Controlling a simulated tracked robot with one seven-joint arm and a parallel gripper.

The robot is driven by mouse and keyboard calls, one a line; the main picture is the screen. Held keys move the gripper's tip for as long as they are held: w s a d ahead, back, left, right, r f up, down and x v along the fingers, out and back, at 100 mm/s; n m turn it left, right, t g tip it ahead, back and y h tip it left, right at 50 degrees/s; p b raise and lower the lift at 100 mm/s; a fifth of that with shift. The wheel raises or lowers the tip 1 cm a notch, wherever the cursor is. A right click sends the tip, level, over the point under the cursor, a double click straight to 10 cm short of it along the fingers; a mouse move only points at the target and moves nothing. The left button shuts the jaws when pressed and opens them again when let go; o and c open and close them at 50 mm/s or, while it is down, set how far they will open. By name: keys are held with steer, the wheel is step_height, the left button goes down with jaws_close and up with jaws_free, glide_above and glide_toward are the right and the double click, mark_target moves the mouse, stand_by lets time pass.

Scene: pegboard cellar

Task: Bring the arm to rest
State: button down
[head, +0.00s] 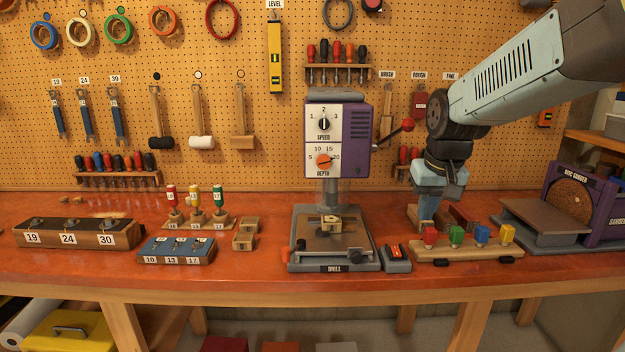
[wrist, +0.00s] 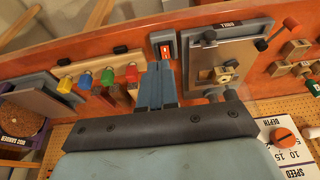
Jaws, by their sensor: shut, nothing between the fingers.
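My gripper (head: 426,218) hangs from the arm at the right of the head view, pointing down over the bench, behind the rack of coloured-handled pieces (head: 465,250). In the wrist view its two blue-grey fingers (wrist: 159,68) are together with nothing between them. The fingertips appear just short of the small switch box with a red switch (wrist: 163,48) in that picture; I cannot tell the height between them. The arm reaches in from the upper right.
A drill press (head: 337,140) stands left of my gripper, a small wooden block on its table. A disc sander (head: 570,205) stands to the right. A socket tray (head: 80,233) and bit holders sit farther left. The pegboard (head: 430,40) with tools closes the back.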

steer(key=s+r+t, duration=0.2)
steer(key=s, duration=1.3)
steer(key=shift+a, duration=0.2)
steer(key=shift+s, duration=0.1)
